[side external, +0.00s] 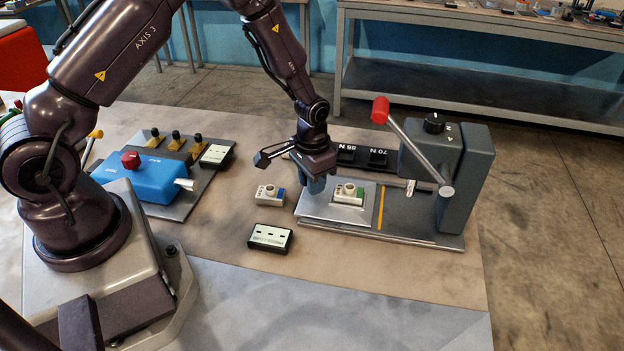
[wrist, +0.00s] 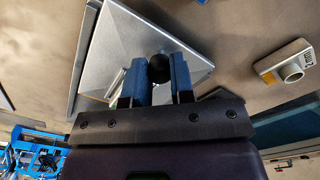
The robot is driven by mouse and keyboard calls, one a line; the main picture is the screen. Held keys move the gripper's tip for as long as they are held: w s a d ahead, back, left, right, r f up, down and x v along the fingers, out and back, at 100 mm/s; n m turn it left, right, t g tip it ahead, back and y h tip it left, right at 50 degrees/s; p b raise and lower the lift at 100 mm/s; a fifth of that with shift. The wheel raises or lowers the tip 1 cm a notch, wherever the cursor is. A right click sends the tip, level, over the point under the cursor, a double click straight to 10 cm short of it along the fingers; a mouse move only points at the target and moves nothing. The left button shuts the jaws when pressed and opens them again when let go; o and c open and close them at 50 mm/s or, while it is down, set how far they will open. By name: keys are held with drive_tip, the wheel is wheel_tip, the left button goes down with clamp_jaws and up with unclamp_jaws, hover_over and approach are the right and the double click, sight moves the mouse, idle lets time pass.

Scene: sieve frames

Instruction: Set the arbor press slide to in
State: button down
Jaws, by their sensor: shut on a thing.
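The arbor press (side external: 465,180) stands at the right of the bench, with a red-tipped lever (side external: 380,110) raised up and left. Its slide (side external: 322,207) is a silver plate at the left end of the base, out from under the press, left of a yellow line. A cream part with a green end (side external: 349,193) sits on the slide. My gripper (side external: 316,187) is down at the slide's back left. In the wrist view its blue fingers (wrist: 155,75) are shut on the slide's dark round knob (wrist: 159,68), over the silver plate (wrist: 125,45).
A cream part with a blue end (side external: 270,195) and a small display (side external: 270,237) lie left of the press. A blue fixture (side external: 150,180) stands farther left. Dark weight blocks (side external: 362,157) sit behind the slide. The bench front is clear.

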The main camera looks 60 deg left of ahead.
sight(352, 187)
drive_tip(key=w+d, duration=0.6)
drive_tip(key=shift+s, duration=0.1)
drive_tip(key=c, duration=1)
unclamp_jaws()
drive_tip(key=shift+r, duration=0.1)
wheel_tip(352, 187, up, 13)
drive_tip(key=shift+f, duration=0.1)
